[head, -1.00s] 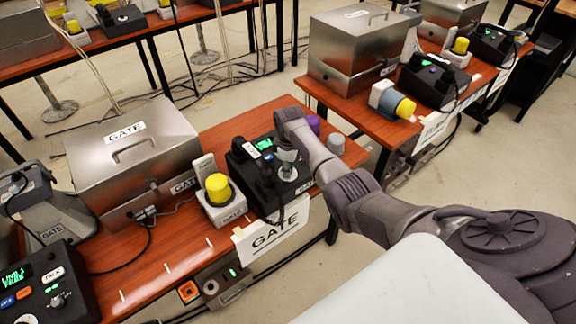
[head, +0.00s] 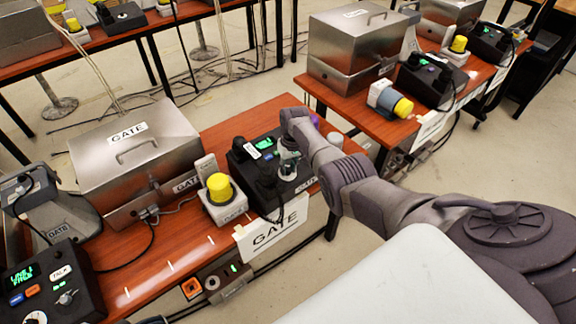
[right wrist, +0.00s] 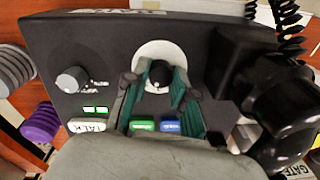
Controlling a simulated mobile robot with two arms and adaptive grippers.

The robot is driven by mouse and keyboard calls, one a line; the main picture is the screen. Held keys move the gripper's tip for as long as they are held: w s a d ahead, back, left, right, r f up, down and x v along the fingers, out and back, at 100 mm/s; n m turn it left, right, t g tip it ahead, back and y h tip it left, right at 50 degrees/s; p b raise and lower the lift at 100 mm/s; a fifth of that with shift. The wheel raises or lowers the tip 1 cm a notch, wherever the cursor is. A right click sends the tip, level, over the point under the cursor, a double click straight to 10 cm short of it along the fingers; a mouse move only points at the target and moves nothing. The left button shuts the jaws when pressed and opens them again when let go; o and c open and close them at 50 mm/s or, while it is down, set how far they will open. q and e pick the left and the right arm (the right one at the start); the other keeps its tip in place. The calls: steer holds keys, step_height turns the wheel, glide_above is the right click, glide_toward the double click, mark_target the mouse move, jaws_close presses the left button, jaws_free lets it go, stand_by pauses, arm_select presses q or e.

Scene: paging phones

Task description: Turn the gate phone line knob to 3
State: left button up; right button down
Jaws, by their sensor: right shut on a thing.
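The black gate phone (head: 240,170) stands on the middle red-brown table, with a GATE sign on the table's front edge. My right gripper (head: 288,168) is over its panel. In the right wrist view, the phone (right wrist: 110,40) appears upside down. My right gripper (right wrist: 158,82) has its green-padded fingers on both sides of a dark knob (right wrist: 158,73) on a white round dial (right wrist: 160,48), shut on it. Dial numbers are not legible. A second, grey knob (right wrist: 72,79) sits on the panel near a small green display (right wrist: 96,109). My left gripper is not in view.
A yellow-topped beacon (head: 219,187) and a steel GATE box (head: 130,150) stand left of the phone. A purple cylinder (right wrist: 41,123) is beside it. The black handset (right wrist: 275,110) lies close to my right gripper. Another phone (head: 50,280) is at lower left.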

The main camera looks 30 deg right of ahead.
mark_target(292, 174)
steer(key=shift+m, duration=1.1)
steer(key=c, duration=0.9)
jaws_free()
steer(key=shift+c, duration=0.2)
step_height(292, 174, up, 12)
steer(key=s, duration=0.1)
steer(key=shift+d, duration=0.45)
